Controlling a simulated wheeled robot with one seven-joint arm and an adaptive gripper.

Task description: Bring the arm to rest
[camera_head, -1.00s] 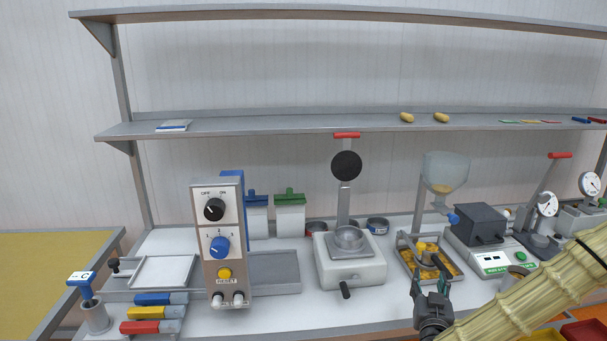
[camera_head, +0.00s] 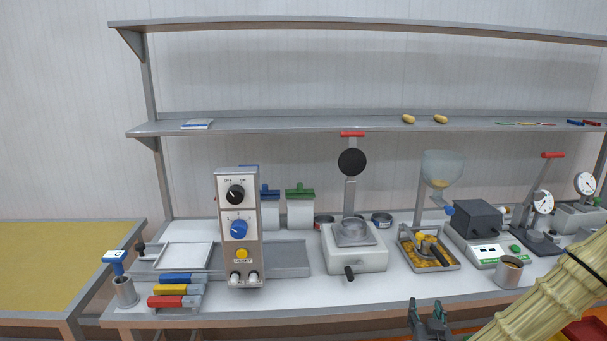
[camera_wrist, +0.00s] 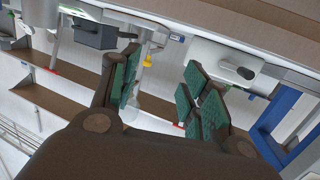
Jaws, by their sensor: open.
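My gripper (camera_head: 428,316) is at the bottom of the head view, in front of the bench's front edge and below its top. Its two fingers stand apart with nothing between them. In the wrist view my gripper (camera_wrist: 160,92) also shows open, with green pads on both fingers and an empty gap. My arm, in a pale ribbed sleeve, runs off to the lower right of the head view. The gripper touches nothing that I can see.
The bench (camera_head: 300,308) holds a switch panel (camera_head: 238,228), a press (camera_head: 354,248), a tray of yellow pieces (camera_head: 428,250), a balance (camera_head: 487,253) and a metal cup (camera_head: 509,272). Shelves (camera_head: 330,126) run above. A yellow-topped table (camera_head: 60,255) stands at left.

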